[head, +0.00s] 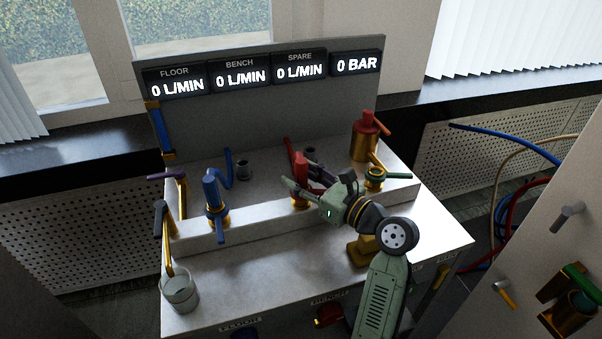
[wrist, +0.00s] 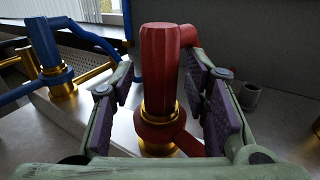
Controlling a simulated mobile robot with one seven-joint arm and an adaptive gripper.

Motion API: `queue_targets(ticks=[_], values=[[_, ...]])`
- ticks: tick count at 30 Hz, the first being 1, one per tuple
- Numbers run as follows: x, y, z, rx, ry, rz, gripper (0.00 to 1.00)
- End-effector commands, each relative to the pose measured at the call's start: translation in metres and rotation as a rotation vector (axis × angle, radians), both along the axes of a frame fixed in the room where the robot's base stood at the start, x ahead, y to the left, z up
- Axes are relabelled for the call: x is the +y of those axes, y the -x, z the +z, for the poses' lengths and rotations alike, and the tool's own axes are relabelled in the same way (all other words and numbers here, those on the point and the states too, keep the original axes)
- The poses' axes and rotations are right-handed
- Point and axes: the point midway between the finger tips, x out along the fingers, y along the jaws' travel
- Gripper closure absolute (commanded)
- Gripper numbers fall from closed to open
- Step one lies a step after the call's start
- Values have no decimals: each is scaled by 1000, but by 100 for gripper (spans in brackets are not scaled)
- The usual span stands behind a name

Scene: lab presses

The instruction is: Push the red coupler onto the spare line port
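The red coupler (wrist: 158,72) stands upright in the wrist view, with brass below it and a red ring and arm at its base. It appears also in the head view (head: 300,166), in the middle of the bench's raised step. My gripper (head: 304,184) is around it, one purple-padded finger on each side. In the wrist view gaps show between the pads and the coupler, so my gripper is open. The display marked SPARE (head: 300,67) reads 0 L/MIN. I cannot tell which fitting is the spare line port.
A blue coupler (head: 212,190) stands left of the red one. A red-topped brass valve (head: 365,140) and a green-handled brass fitting (head: 376,178) stand to the right. A glass beaker (head: 179,291) sits at the front left. Coloured hoses (head: 520,145) hang at the right.

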Motion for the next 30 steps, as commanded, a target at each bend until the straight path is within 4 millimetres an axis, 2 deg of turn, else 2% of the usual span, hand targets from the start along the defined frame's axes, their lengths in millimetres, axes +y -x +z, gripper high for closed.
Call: queue_targets(ticks=[2,18,30], values=[[0,0,0,0,0,0,65],[0,0,0,0,0,0,100],[0,0,2,-1,1,0,100]])
